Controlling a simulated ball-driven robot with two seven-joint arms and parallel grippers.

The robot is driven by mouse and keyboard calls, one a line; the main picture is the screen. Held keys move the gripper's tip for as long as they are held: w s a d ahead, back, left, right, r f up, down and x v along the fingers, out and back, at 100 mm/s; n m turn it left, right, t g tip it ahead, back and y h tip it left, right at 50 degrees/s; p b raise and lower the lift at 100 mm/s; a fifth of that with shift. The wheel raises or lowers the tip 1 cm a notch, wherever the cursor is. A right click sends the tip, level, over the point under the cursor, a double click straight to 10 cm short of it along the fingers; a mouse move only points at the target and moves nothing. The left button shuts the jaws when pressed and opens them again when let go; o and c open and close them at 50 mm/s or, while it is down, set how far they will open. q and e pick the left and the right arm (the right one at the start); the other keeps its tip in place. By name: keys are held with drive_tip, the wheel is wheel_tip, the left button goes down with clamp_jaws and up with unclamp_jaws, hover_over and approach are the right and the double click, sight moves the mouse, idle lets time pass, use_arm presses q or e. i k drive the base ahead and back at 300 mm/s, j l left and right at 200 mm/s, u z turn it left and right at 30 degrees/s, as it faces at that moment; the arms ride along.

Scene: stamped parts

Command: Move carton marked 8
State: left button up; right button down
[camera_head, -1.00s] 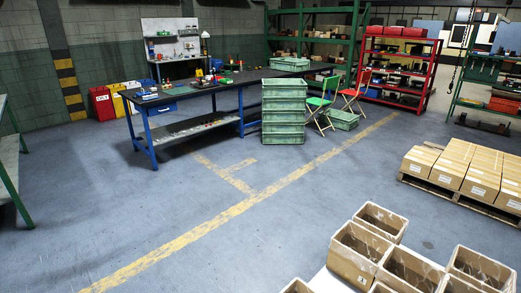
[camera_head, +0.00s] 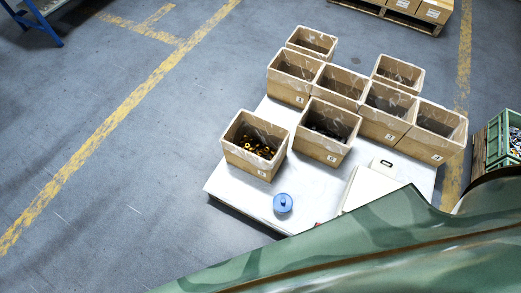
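Several open-topped brown cartons with small number labels are grouped on and around a low white platform (camera_head: 231,183). The label digits are too small to read with certainty, so I cannot tell which carton is marked 8. The front left carton (camera_head: 245,157) holds small yellow and dark parts. The carton to its right (camera_head: 318,145) holds dark parts. A row of cartons runs behind them, from the left carton (camera_head: 287,88) to the right one (camera_head: 438,146). Two more stand at the back (camera_head: 306,51) (camera_head: 392,82). Neither gripper is in view.
A blue round lidded pot (camera_head: 283,203) and a white box (camera_head: 384,167) are on the platform. A green crate of parts (camera_head: 500,138) stands at the right. A pallet of closed cartons (camera_head: 434,12) is at the back. Floor on the left is clear.

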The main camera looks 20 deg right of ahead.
sight(257, 145)
drive_tip(key=i+j+z, duration=0.15)
drive_tip(key=z, duration=0.2)
drive_tip(key=i+j+z, duration=0.15)
drive_tip(key=j+z, duration=0.2)
drive_tip(key=i+j+z, duration=0.1)
drive_tip(key=z, duration=0.2)
drive_tip(key=i+j, duration=0.1)
drive_tip(key=j, duration=0.35)
drive_tip(key=i+j+z, duration=0.1)
drive_tip(key=j, duration=0.3)
drive_tip(key=i+j, duration=0.15)
drive_tip(key=j, duration=0.3)
drive_tip(key=i+j+z, duration=0.1)
drive_tip(key=j, duration=0.35)
